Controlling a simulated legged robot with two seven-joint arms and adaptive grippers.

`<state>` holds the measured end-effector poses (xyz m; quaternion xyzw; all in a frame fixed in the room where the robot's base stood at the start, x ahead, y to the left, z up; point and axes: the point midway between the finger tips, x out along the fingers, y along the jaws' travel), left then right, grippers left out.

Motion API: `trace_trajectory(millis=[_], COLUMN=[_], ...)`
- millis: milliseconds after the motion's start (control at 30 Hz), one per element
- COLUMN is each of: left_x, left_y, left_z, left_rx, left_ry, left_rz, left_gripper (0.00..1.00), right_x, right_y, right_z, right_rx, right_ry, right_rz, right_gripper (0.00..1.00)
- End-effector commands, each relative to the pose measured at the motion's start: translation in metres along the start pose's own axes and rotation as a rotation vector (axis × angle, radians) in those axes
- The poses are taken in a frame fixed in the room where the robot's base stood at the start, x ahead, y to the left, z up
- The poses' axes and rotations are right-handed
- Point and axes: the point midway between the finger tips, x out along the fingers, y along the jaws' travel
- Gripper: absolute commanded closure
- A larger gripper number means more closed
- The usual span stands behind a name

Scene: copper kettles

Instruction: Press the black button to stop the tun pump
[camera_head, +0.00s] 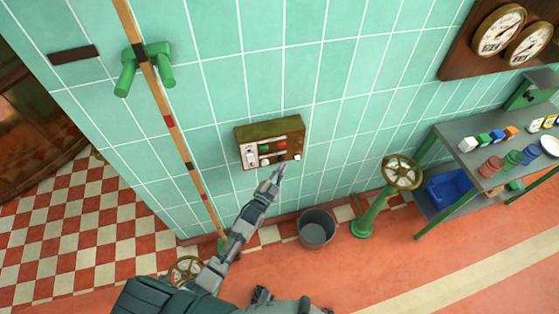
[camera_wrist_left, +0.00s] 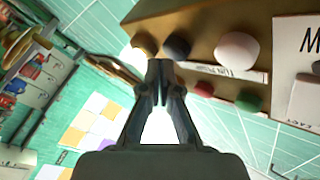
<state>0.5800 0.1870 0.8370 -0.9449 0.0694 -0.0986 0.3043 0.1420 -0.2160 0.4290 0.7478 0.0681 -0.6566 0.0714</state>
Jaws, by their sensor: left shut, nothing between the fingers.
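A control box (camera_head: 270,142) with a brass-coloured top is fixed to the tiled wall in the head view. Its face has a green button, a red button and a lower row of knobs. The black button (camera_wrist_left: 177,45) shows in the left wrist view, between a yellow button (camera_wrist_left: 145,43) and a white one (camera_wrist_left: 237,50). My left gripper (camera_head: 282,168) is shut and empty, its tip just below the box's lower edge in the head view. In the left wrist view the fingertips (camera_wrist_left: 160,68) appear close to the black button; I cannot tell whether they touch. My right gripper is not in view.
A grey bucket (camera_head: 316,229) stands on the floor below the box. A green pedestal with a brass handwheel (camera_head: 402,172) and a metal shelf table (camera_head: 460,135) are on the right. A striped pole (camera_head: 168,122) runs down the wall on the left.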

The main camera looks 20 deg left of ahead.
Motion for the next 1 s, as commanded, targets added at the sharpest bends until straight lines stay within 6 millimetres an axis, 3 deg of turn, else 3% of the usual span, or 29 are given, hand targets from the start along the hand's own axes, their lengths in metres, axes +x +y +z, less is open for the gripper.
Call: trace_trajectory(millis=[1000], left_x=[-0.0003], left_y=[0.0003], left_z=[-0.0002], left_rx=[-0.001], left_ry=[0.001], left_rz=[0.0], left_gripper=[1.0], right_x=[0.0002], right_y=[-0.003], right_z=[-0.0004], right_rx=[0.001], right_ry=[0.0], right_rz=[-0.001], right_gripper=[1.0])
